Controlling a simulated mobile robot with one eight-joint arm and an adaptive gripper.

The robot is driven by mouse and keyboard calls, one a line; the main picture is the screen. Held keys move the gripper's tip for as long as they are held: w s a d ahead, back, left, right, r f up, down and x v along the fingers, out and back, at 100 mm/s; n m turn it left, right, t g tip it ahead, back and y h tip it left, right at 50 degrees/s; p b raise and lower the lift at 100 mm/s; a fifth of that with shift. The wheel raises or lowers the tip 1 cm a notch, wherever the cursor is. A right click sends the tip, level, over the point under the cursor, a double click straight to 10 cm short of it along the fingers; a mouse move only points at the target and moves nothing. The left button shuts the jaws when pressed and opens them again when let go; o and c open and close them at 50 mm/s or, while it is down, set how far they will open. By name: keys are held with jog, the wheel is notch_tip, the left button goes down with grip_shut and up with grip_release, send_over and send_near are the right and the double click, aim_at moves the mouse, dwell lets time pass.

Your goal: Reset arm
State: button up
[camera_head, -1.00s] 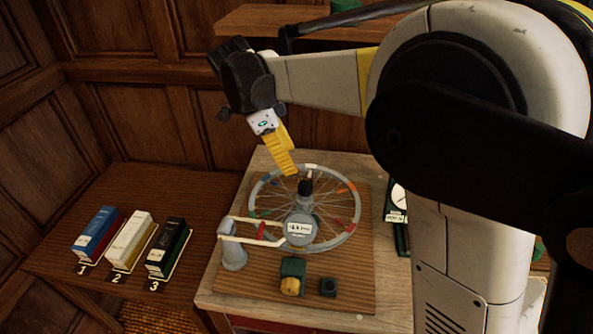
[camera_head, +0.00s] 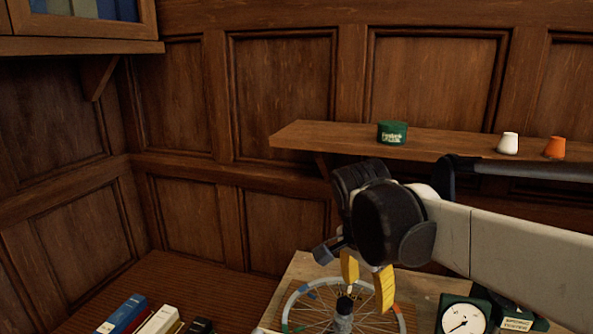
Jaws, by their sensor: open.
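My gripper (camera_head: 367,284) hangs from my raised arm on the right side of the head view. Its two yellow fingers point down, stand apart and hold nothing that I can see. It is above or in front of a spoked wheel (camera_head: 299,294) with coloured marks on its rim. The wheel lies on a light wooden table (camera_head: 270,318), and its lower part is cut off by the picture's edge.
A wall shelf (camera_head: 450,144) carries a green box (camera_head: 392,132), a white cup (camera_head: 508,144) and an orange cup (camera_head: 554,147). A dial gauge (camera_head: 463,319) stands right of the wheel. A cabinet (camera_head: 80,45) hangs upper left.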

jog(key=s+d+f+n+t+y+b, duration=0.1)
jog(key=s+d+f+n+t, duration=0.1)
jog(key=s+n, duration=0.3)
jog(key=s+d+f+n+t+y+b, duration=0.1)
jog(key=s+d+f+n+t, duration=0.2)
jog(key=s+f+n, duration=0.2)
jog(key=s+n, duration=0.1)
jog(key=s, duration=0.1)
jog(key=shift+s, duration=0.3)
dwell(0.6)
